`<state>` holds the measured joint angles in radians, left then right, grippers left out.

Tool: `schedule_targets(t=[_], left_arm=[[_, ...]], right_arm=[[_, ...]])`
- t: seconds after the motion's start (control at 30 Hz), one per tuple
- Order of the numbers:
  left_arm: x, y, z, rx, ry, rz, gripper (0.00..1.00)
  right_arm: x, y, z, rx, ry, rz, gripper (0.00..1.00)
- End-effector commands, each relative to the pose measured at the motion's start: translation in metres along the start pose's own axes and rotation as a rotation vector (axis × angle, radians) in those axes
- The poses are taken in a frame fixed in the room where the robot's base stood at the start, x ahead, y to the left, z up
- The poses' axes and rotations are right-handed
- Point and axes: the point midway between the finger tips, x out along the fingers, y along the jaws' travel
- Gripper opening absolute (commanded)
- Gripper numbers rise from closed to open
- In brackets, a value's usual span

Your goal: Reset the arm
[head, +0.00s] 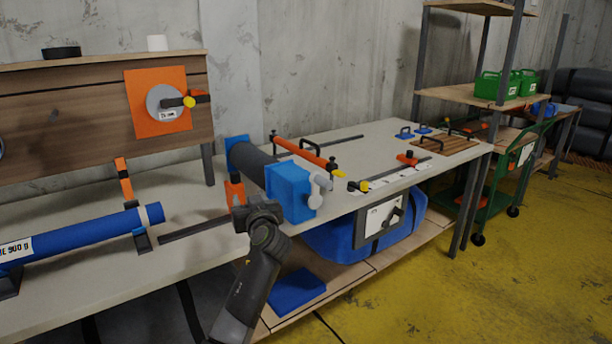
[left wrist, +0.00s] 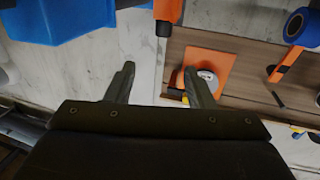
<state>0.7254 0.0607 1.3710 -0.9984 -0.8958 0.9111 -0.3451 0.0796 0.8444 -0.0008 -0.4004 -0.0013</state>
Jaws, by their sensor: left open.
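My left gripper (head: 258,210) is raised in front of the workbench, its arm coming up from the bottom of the head view. In the left wrist view its two fingers (left wrist: 160,84) are apart, with nothing between them. In the head view it overlaps the near side of a blue block (head: 290,188) on a dark cylinder; I cannot tell whether they touch. In the left wrist view a blue block (left wrist: 75,20) is at the upper left, apart from the fingers. My right gripper is in neither view.
The long workbench (head: 195,207) carries a blue roll (head: 80,238) and an orange clamp bar (head: 305,154). An orange plate (head: 145,122) with a round disc is on the wooden back panel. A green cart (head: 500,185) stands at the right. The yellow floor (head: 470,290) at the lower right is clear.

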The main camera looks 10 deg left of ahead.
Motion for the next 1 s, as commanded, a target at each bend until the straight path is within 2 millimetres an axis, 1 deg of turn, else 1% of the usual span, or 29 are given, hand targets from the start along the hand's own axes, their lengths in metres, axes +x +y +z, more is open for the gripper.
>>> schedule_targets(t=[0.03,0.07,0.17,0.27,0.3,0.37,0.4,0.47,0.5,0.57,0.6,0.67,0.7,0.77,0.8,0.83,0.9,1.0], left_arm=[[-0.001,-0.003,0.005,0.003,-0.009,-0.002,0.48],[-0.002,-0.006,0.01,0.005,-0.019,-0.005,0.48],[-0.011,-0.025,0.039,0.02,-0.077,-0.018,0.48],[-0.03,-0.056,0.083,0.048,-0.177,-0.035,0.48],[-0.04,-0.07,0.103,0.062,-0.225,-0.04,0.48],[-0.058,-0.091,0.131,0.085,-0.297,-0.042,0.48],[-0.071,-0.105,0.148,0.1,-0.345,-0.041,0.48],[-0.091,-0.125,0.172,0.124,-0.416,-0.036,0.48],[-0.106,-0.138,0.187,0.14,-0.464,-0.03,0.48],[-0.13,-0.157,0.207,0.165,-0.534,-0.018,0.48],[-0.146,-0.17,0.22,0.183,-0.582,-0.007,0.48],[-0.172,-0.188,0.236,0.21,-0.651,0.013,0.48],[-0.191,-0.199,0.246,0.228,-0.697,0.029,0.48],[-0.218,-0.216,0.258,0.256,-0.764,0.057,0.48],[-0.238,-0.227,0.265,0.274,-0.81,0.078,0.48],[-0.252,-0.234,0.269,0.288,-0.842,0.094,0.48],[-0.283,-0.249,0.276,0.317,-0.908,0.134,0.48],[-0.319,-0.264,0.28,0.35,-0.983,0.188,0.48]], right_arm=[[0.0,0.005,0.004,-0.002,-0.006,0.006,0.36],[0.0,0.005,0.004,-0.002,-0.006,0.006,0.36],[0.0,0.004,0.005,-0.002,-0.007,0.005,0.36],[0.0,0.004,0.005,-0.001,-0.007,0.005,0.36],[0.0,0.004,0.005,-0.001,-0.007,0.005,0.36],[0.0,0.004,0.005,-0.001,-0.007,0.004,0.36],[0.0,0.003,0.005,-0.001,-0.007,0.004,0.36],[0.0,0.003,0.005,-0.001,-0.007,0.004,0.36],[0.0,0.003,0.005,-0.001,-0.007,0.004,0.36],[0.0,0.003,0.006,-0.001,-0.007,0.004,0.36],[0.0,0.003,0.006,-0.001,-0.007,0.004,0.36],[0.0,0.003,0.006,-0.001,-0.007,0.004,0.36],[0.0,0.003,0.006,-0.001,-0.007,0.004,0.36],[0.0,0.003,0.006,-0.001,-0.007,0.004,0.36],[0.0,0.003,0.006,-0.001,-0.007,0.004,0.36],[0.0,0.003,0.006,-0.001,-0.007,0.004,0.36],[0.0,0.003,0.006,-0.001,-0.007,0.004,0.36],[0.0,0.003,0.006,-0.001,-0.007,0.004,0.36]])
